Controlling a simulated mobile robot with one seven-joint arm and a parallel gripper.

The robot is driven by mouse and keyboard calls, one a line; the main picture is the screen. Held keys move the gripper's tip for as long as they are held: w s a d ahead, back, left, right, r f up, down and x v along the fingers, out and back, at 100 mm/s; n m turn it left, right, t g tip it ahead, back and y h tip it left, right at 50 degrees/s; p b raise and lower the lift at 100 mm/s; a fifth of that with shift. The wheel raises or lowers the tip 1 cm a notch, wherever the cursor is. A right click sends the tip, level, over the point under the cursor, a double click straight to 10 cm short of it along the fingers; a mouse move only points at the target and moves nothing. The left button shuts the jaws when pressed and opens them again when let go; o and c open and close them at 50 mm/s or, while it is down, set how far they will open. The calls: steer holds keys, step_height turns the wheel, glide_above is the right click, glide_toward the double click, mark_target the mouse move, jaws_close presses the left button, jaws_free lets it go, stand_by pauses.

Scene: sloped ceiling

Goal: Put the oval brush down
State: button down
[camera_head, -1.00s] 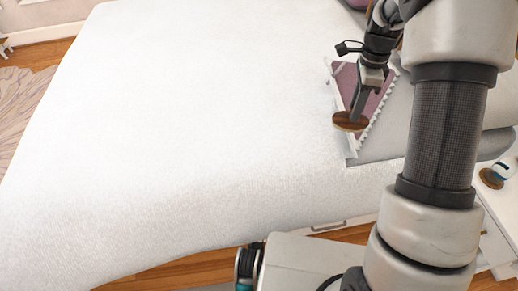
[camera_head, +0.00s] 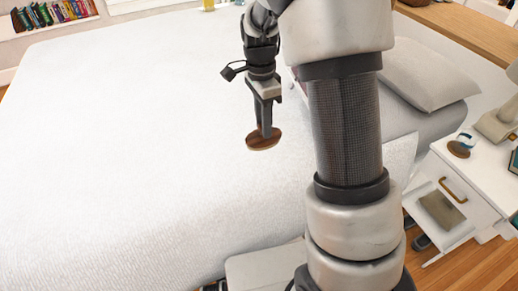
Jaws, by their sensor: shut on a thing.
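The oval brush (camera_head: 262,143) is a flat brown wooden oval. My gripper (camera_head: 264,131) is shut on it and points downward. In the head view the brush shows over the white bed (camera_head: 120,160), left of my arm. I cannot tell how high it is above the bedspread.
A white nightstand (camera_head: 480,180) stands at the right with an open drawer (camera_head: 445,205). On its top are a small round object on a wooden base (camera_head: 461,146) and a lamp (camera_head: 500,122). A pillow (camera_head: 430,78) lies on the bed's right. The bed's left is clear.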

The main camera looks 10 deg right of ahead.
mark_target(263, 142)
step_height(263, 142, down, 7)
steer(key=shift+f+b, duration=0.2)
steer(key=shift+b, duration=0.7)
steer(key=shift+f, duration=0.1)
steer(key=c, duration=1.4)
jaws_free()
steer(key=shift+c, duration=0.2)
